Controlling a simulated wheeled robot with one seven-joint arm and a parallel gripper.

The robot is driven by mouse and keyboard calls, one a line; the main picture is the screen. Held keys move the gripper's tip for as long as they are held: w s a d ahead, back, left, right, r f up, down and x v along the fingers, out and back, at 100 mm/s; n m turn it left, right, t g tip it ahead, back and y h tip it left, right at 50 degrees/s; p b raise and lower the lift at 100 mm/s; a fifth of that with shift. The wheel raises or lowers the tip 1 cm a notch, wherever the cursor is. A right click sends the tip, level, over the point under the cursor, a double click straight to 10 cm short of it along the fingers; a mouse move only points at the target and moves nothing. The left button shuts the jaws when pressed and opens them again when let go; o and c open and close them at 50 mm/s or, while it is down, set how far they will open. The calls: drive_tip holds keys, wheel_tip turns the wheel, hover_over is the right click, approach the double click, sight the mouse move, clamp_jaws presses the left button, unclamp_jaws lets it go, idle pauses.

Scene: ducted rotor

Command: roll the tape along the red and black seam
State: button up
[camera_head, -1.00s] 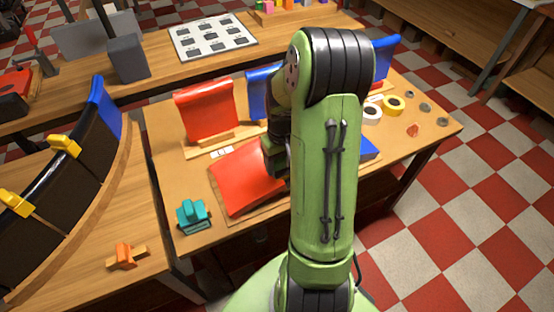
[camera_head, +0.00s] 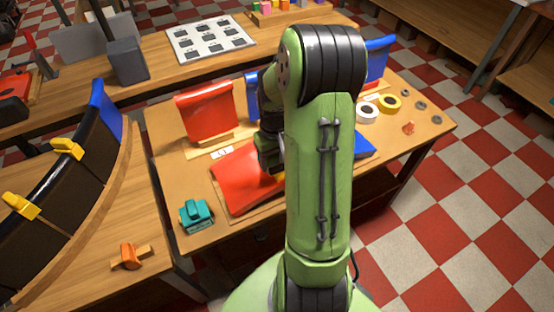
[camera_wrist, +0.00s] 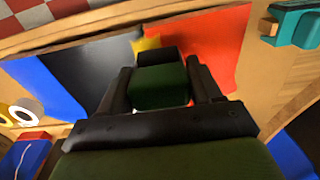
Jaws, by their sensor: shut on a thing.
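A red sheet (camera_head: 240,182) lies flat on a board on the middle table, and it also shows in the wrist view (camera_wrist: 218,42). Left of it in the wrist view are a dark, blackish sheet (camera_wrist: 100,58) and a blue sheet (camera_wrist: 45,85). A small yellow patch (camera_wrist: 148,43) shows where red meets dark. My gripper (camera_wrist: 160,88) is shut on a dark green block-like tool (camera_wrist: 158,84) with a black far end, held over the seam area. Whether the tool touches the sheets cannot be told. In the head view my arm hides most of the dark sheet.
A teal tool (camera_head: 196,214) stands at the table's near left corner. An upright red panel (camera_head: 207,112) stands behind the sheets. A curved black assembly (camera_head: 75,170) with yellow clamps stands at the left.

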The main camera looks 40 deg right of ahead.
drive_tip(key=shift+r+p, duration=1.9)
drive_tip(key=shift+r, duration=0.7)
